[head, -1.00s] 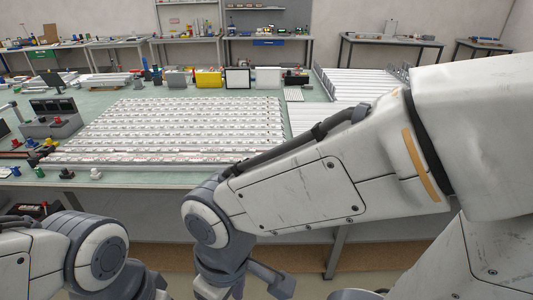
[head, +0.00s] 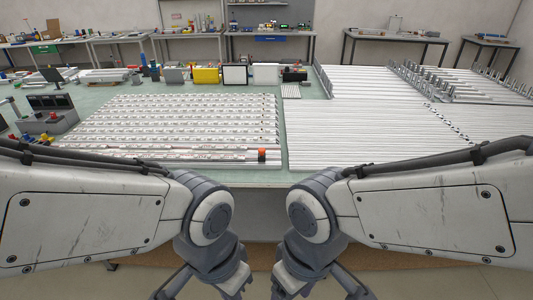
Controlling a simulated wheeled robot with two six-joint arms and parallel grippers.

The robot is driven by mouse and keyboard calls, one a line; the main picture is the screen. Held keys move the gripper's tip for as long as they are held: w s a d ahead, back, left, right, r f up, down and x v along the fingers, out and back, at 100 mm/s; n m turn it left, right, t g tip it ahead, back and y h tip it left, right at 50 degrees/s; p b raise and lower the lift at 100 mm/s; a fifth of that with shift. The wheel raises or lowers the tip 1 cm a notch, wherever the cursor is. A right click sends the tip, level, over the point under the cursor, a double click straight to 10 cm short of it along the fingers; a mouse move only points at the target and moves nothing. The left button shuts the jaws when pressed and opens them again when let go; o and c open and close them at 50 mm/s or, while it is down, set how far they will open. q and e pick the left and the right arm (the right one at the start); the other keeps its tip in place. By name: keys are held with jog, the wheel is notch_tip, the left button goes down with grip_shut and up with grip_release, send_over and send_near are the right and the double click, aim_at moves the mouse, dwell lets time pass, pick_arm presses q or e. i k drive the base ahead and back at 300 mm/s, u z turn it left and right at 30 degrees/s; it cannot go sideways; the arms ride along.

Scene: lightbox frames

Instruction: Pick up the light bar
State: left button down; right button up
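Rows of white light bars (head: 180,122) with small printed or fitted parts lie side by side on the left half of the green table. Several longer plain pale bars (head: 360,137) lie in a block on the right half. I cannot tell which bar is meant. My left gripper (head: 205,284) and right gripper (head: 318,284) hang low at the bottom middle, in front of the table's front edge and apart from all bars. Their fingertips are cut off by the picture edge, so their opening is unclear. No bar shows in either.
An orange-and-black piece (head: 262,155) sits at the right end of the front light bars. A grey control box (head: 50,121) stands at the left. A yellow box (head: 206,75) and other boxes line the back. A metal rack (head: 425,80) holds bars at back right.

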aim_at(152, 157)
jog(key=k, duration=1.25)
jog(key=u, duration=0.6)
jog(key=i, duration=0.6)
jog(key=u, duration=0.95)
jog(key=i, duration=1.05)
jog(key=u, duration=0.3)
jog(key=i, duration=1.15)
jog(key=z, duration=0.55)
jog(key=i, duration=0.65)
jog(key=z, duration=1.35)
jog(key=i, duration=0.65)
jog(key=z, duration=0.65)
